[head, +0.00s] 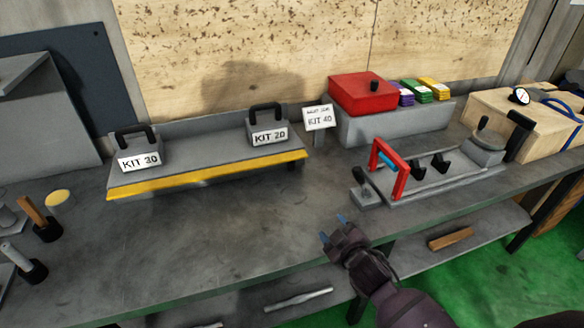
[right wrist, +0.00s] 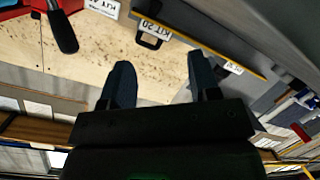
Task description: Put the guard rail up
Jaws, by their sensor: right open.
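A red frame, which looks like the guard rail (head: 403,169), stands on the left end of the grey grinder (head: 440,178) in the head view. Its legs look roughly upright, with a blue piece (head: 384,161) by its top bar. My right gripper (head: 334,231) is in front of the bench edge, left of the rail and nearer to me. It is open and empty, apart from the rail. In the right wrist view its two fingers (right wrist: 160,85) are spread with nothing between them. My left gripper is not in view.
A black lever (head: 361,180) on a small block stands just left of the rail. The KIT 30 (head: 139,155) and KIT 20 (head: 268,129) blocks sit on a yellow-edged shelf. A red box (head: 362,94) stands behind. The bench top (head: 235,215) in front of the shelf is clear.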

